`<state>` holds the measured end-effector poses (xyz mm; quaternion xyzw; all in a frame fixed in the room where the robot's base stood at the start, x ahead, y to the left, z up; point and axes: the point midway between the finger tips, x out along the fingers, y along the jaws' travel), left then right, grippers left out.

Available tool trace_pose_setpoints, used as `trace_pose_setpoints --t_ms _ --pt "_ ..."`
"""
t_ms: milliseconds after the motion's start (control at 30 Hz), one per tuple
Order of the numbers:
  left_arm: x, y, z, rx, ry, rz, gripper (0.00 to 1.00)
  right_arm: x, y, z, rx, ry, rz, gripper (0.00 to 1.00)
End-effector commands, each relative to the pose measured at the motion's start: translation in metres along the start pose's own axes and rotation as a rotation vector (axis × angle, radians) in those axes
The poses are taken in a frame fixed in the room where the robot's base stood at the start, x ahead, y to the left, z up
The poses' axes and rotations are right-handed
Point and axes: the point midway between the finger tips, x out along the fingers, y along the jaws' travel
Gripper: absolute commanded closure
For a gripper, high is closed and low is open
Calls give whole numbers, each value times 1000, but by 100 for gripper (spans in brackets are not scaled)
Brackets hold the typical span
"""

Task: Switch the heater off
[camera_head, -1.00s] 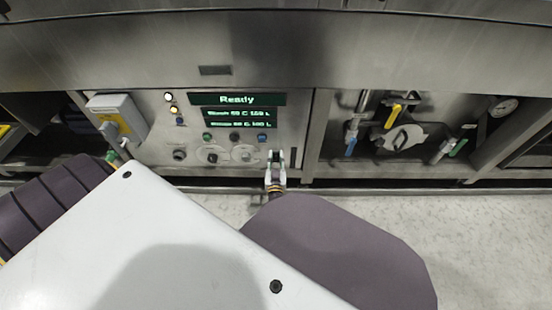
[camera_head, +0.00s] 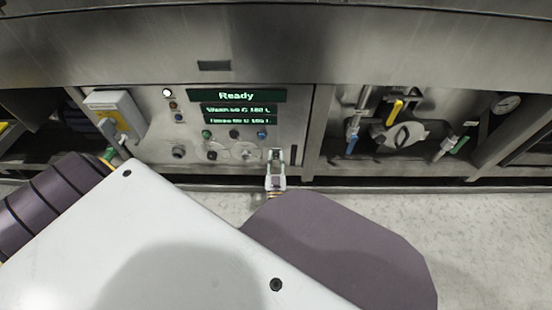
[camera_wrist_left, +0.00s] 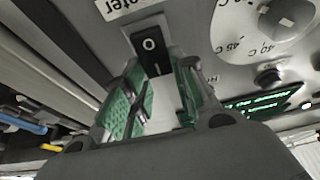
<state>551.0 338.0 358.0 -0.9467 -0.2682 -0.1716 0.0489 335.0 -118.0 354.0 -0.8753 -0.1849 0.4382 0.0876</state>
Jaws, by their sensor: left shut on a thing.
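The heater switch (camera_wrist_left: 154,52) is a black rocker in the left wrist view, marked with a circle and a bar. A partly cut-off label ending in "ater" (camera_wrist_left: 118,6) is beside it. My left gripper (camera_wrist_left: 152,88) has its green-padded fingers on either side of the switch and is shut on it. In the head view my left gripper (camera_head: 276,158) is at the right end of the control panel (camera_head: 150,150) and covers most of the switch. The rocker's exact tilt is hard to tell. My right gripper is not in view.
A green display (camera_head: 237,95) reads "Ready" above several knobs and buttons, including a white dial (camera_head: 247,151). A white lamp (camera_head: 167,92) is lit; the amber lamp (camera_head: 173,105) below is dark. Valves with yellow (camera_head: 395,110) and blue handles stand right. The floor (camera_head: 470,225) is clear.

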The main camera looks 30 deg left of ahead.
Motion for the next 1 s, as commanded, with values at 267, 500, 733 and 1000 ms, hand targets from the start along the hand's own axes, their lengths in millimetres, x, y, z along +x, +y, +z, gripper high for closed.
trace_pose_setpoints --t_ms 267,500,733,1000 --pt "-1 -2 2 1 59 -2 97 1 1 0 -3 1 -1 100" --pt "-2 -1 2 0 75 0 97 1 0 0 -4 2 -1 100" --pt "-2 -1 2 0 75 0 70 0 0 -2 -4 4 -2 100" --pt "-2 0 2 -1 75 1 52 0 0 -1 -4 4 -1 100"
